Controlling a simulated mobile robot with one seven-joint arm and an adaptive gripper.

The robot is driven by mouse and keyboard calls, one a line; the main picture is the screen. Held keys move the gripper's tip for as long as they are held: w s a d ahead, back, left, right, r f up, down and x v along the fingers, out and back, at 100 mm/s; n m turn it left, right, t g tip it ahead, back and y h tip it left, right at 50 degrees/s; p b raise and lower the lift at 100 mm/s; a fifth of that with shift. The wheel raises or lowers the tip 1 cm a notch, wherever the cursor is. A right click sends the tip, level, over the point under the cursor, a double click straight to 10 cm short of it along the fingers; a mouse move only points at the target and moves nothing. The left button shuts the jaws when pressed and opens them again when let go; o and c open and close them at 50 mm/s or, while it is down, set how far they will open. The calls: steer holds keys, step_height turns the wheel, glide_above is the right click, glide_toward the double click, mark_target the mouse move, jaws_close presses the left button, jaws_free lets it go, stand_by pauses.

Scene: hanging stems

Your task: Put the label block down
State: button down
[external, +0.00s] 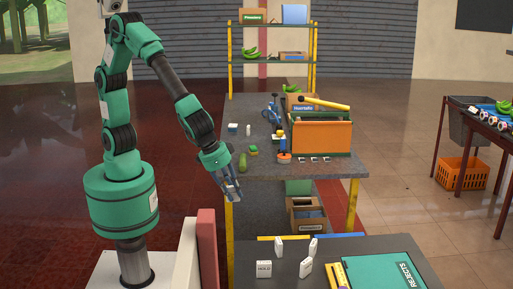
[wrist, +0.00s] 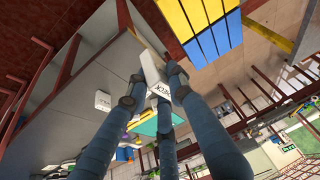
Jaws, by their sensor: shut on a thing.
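My gripper (external: 231,191) hangs over the gap between the back bench and the front table, pointing down. In the wrist view my gripper's fingers (wrist: 152,95) are shut around a white label block (wrist: 152,68) with dark lettering on one face. The lettering is too small and turned to read. In the external view the held block is not clearly seen among the fingers. More white label blocks stand on the front table, among them one reading HOLD (external: 264,268), and others (external: 279,247) (external: 305,268) (external: 313,246).
The front table (external: 245,252) also bears a teal board marked REJECTS (external: 385,272) and yellow pieces (external: 338,276). The back bench (external: 262,172) carries an orange-sided box (external: 321,137), a green fruit (external: 243,162) and small items. A reddish post (external: 208,245) stands left of the front table.

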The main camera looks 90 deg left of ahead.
steer(key=s+d+f+m, duration=0.1)
steer(key=s+d, duration=0.3)
steer(key=s, duration=0.3)
step_height(320, 180, down, 9)
steer(key=shift+w+f+h, duration=0.15)
steer(key=shift+w+h, duration=0.15)
steer(key=shift+w, duration=0.05)
glide_above(256, 259)
steer(key=s, duration=0.2)
steer(key=shift+w+f, duration=0.1)
steer(key=shift+f, duration=0.65)
steer(key=shift+f+b, duration=0.65)
steer(key=shift+f, duration=1.1)
steer(key=shift+f, duration=0.15)
